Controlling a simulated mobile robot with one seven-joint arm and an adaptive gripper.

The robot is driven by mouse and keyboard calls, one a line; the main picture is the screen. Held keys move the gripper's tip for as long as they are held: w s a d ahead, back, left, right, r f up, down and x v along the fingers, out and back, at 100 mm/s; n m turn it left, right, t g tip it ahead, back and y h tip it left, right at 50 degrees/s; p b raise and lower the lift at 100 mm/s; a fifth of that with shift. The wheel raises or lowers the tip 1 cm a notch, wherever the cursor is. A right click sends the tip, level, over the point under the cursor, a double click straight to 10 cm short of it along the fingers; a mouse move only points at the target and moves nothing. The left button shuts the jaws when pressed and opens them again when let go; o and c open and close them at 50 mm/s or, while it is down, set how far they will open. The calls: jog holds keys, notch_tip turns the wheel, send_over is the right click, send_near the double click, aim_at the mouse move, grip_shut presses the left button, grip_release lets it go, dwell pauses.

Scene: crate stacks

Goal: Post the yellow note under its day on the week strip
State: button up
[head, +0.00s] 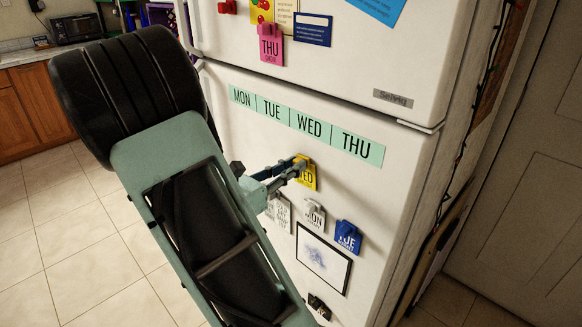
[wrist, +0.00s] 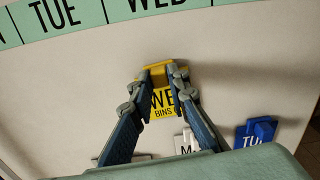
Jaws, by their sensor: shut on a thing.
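The yellow note (head: 308,179) reads WED, with BINS below it in the wrist view (wrist: 161,103). My gripper (head: 298,167) is shut on the yellow block at the note's top, its fingers on either side in the wrist view (wrist: 162,74). The note is at the fridge's lower door; I cannot tell whether it touches the door. The pale green week strip (head: 283,117) runs across the top of that door, reading MON, TUE, WED, THU. The note is below the strip, under the TUE and WED part. The strip's lower edge also shows in the wrist view (wrist: 88,20).
Below are a white MON note (head: 314,214), another white note (head: 281,211), a blue note (head: 347,238) and a framed picture (head: 322,259). A pink THU note (head: 270,45) hangs on the upper door. Bare door (head: 365,195) lies under THU.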

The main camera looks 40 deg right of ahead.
jog(key=shift+d+r, duration=0.1)
jog(key=o, duration=1)
jog(key=a, duration=0.2)
jog(key=a+p, duration=0.1)
jog(key=a, duration=0.1)
jog(key=a+p, duration=0.1)
jog(key=a, duration=0.2)
jog(key=shift+s, duration=0.3)
